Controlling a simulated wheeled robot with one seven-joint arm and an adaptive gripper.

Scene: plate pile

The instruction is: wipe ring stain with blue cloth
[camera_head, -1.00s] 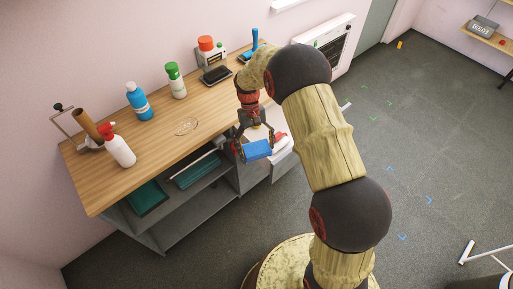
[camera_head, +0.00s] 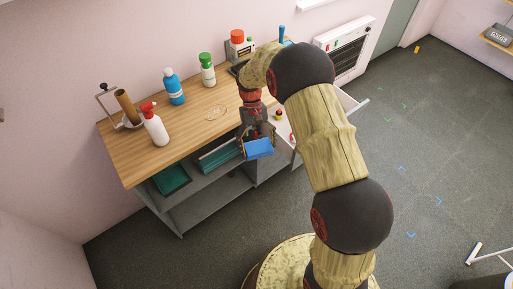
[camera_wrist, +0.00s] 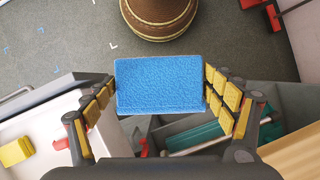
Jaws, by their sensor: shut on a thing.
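The blue cloth (camera_head: 259,148) is held between the fingers of my gripper (camera_head: 257,141), in front of the bench's front edge and above the floor. In the wrist view the cloth (camera_wrist: 161,86) is a flat blue block with the yellow-padded fingers of my gripper (camera_wrist: 160,92) pressed on its left and right sides. The ring stain (camera_head: 216,113) is a faint ring on the wooden worktop (camera_head: 150,157), left of my gripper and apart from the cloth. It does not show in the wrist view.
A red-topped spray bottle (camera_head: 155,128), a blue bottle (camera_head: 173,88) and a green-capped bottle (camera_head: 207,70) stand on the worktop. A paper-roll holder (camera_head: 126,107) is at its left end. An open drawer (camera_head: 350,106) juts out right of my gripper. Teal bins (camera_head: 171,179) sit below.

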